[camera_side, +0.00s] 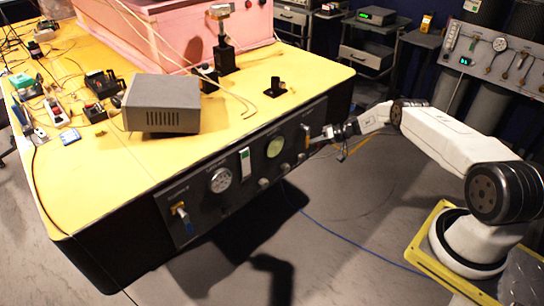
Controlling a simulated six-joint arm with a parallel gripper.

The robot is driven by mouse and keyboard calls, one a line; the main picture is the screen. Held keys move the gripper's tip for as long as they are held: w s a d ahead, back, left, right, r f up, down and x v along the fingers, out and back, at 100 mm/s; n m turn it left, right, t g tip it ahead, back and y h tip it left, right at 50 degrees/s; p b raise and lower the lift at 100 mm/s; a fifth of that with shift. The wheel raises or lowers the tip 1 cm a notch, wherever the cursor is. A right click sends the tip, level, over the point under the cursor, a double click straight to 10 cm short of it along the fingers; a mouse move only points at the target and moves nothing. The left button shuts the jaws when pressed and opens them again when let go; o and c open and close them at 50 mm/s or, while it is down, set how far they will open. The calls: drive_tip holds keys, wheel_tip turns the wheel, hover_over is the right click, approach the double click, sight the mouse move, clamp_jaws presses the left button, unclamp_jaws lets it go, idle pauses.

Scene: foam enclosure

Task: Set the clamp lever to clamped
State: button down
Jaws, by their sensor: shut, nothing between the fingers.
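A dark front panel (245,180) runs along the near side of the yellow table. A small brass-coloured lever (306,131) stands roughly upright at the panel's right end. A valve-like lever with a blue part (182,213) sits at the panel's left end. The labels are too small to read, so I cannot tell by name which is the clamp lever. My gripper (318,139) is shut and empty, its tip just right of the brass-coloured lever. I cannot tell whether it touches the lever.
The panel also carries a white round gauge (221,180), a green round dial (275,147) and several small knobs. A grey box (162,103) and a pink foam enclosure (180,32) stand on the yellow table (110,165). A blue cable (340,236) lies on the open floor.

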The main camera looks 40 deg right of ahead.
idle(0.5)
drive_tip(key=v, duration=0.8)
idle(0.5)
drive_tip(key=w+a+r+n+h, duration=0.1)
drive_tip(key=w+r, duration=0.1)
drive_tip(key=w+a+r+h, duration=0.2)
drive_tip(key=w+a+r+n+h, duration=0.1)
drive_tip(key=w+r+h, duration=0.1)
drive_tip(key=w, duration=0.1)
drive_tip(key=shift+a+n+t, duration=0.3)
drive_tip(key=shift+t, duration=0.1)
drive_tip(key=a+r+h, duration=0.1)
drive_tip(key=a+r, duration=0.1)
drive_tip(key=a+r+h, duration=0.1)
drive_tip(key=a+r, duration=0.1)
drive_tip(key=shift+r+g, duration=0.1)
drive_tip(key=shift+g, duration=0.3)
drive_tip(key=s+a+r+g+h, duration=0.1)
drive_tip(key=s+a+r+g, duration=0.1)
drive_tip(key=s+a+r, duration=0.45)
drive_tip(key=s+a+r+g+h, duration=0.15)
drive_tip(key=s+a+r, duration=0.25)
drive_tip(key=s+a, duration=0.4)
drive_tip(key=s+a+g+y, duration=0.1)
drive_tip(key=s+a+g, duration=0.1)
drive_tip(key=s+a, duration=0.3)
drive_tip(key=s+a+r+n+g+y, duration=0.1)
drive_tip(key=s+a, duration=0.3)
drive_tip(key=s, duration=0.5)
drive_tip(key=shift+a+g, duration=0.35)
